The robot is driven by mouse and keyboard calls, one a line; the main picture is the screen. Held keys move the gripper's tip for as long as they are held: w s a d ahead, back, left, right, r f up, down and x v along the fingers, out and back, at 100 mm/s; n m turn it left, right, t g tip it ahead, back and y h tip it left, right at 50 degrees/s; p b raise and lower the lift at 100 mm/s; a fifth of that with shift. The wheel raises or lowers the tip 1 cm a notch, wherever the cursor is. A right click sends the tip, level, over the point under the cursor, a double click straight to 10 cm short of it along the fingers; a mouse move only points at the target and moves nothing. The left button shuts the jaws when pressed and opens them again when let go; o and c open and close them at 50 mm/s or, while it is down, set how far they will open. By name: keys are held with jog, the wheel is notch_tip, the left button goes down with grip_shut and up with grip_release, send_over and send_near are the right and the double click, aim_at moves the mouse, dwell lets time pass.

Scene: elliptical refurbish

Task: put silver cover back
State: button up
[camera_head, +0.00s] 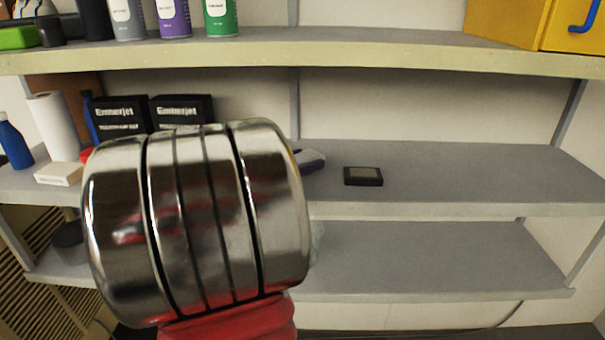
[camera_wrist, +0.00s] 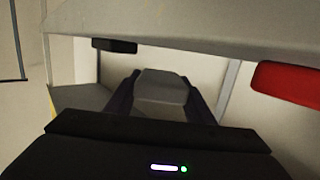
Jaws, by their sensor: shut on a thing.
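My gripper (camera_wrist: 160,77) shows in the wrist view with two dark fingers shut on a grey, block-like piece, which I take for the silver cover (camera_wrist: 160,93). The piece sits between the fingers, and its far end is about level with their tips. In the head view my large shiny arm joint blocks the left middle. A small pale and dark shape (camera_head: 311,161) juts out from behind it above the middle shelf; it may be the gripper's end with the cover. The place the cover belongs to cannot be made out.
A small black box (camera_head: 363,176) sits on the middle shelf (camera_head: 460,170), right of that shape. Black Emmerjet boxes (camera_head: 183,109), a paper roll (camera_head: 53,125) and a blue bottle (camera_head: 14,142) stand left. The upper shelf (camera_head: 400,58) runs overhead. The middle shelf's right side is clear.

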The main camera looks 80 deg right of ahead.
jog(key=shift+f, duration=1.85)
jog(key=shift+f, duration=0.2)
jog(key=o, duration=1.1)
jog(key=shift+f, duration=0.1)
jog(key=shift+r, duration=0.2)
jog(key=v, duration=1.2)
jog(key=shift+r, duration=0.1)
jog(key=shift+w, duration=0.1)
